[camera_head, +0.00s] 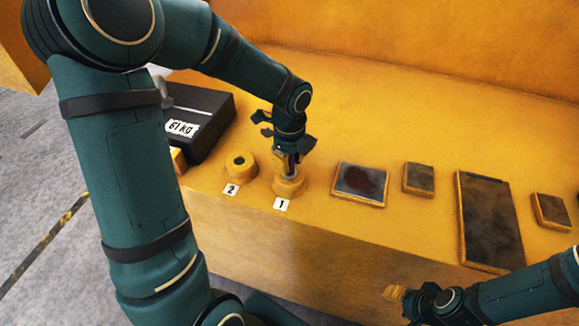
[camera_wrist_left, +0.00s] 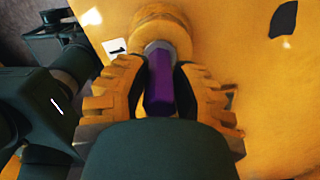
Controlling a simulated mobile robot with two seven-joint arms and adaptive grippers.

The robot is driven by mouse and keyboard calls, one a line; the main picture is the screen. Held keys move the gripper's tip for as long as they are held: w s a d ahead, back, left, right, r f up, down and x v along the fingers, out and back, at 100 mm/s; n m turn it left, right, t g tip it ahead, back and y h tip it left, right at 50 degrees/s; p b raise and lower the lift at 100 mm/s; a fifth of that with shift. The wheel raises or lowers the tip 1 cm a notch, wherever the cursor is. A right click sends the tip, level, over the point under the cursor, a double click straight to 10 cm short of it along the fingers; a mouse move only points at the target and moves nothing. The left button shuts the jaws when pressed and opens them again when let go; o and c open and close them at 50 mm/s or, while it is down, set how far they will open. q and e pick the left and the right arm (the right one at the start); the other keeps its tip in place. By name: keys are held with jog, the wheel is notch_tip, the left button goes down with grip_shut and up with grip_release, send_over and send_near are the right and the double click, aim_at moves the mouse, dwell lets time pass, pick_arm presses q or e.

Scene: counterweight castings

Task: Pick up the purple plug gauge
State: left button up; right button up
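The purple plug gauge (camera_wrist_left: 160,80) stands upright at a round yellow holder (camera_wrist_left: 160,22) marked 1; a little purple shows in the head view (camera_head: 291,163). The holder also shows in the head view (camera_head: 288,187). My left gripper (camera_head: 288,160) points down over it. In the left wrist view its two fingers (camera_wrist_left: 162,72) lie on both sides of the gauge, dark pads against it. It looks shut on the gauge, whose lower end is still at the holder. My right gripper (camera_head: 395,292) is low in the head view, apart from everything; its finger gap does not show.
A second yellow ring holder (camera_head: 241,164), marked 2, stands just left and looks empty. A black block (camera_head: 197,118) labelled 61 KG is further left. Several dark-topped yellow plates lie right, the nearest (camera_head: 360,183) close to holder 1. A yellow wall (camera_head: 430,40) rises behind.

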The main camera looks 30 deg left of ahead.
pick_arm(q)
grip_shut()
notch_tip(320, 180, up, 10)
jog(key=shift+r+p, duration=0.1)
jog(key=shift+p, duration=0.9)
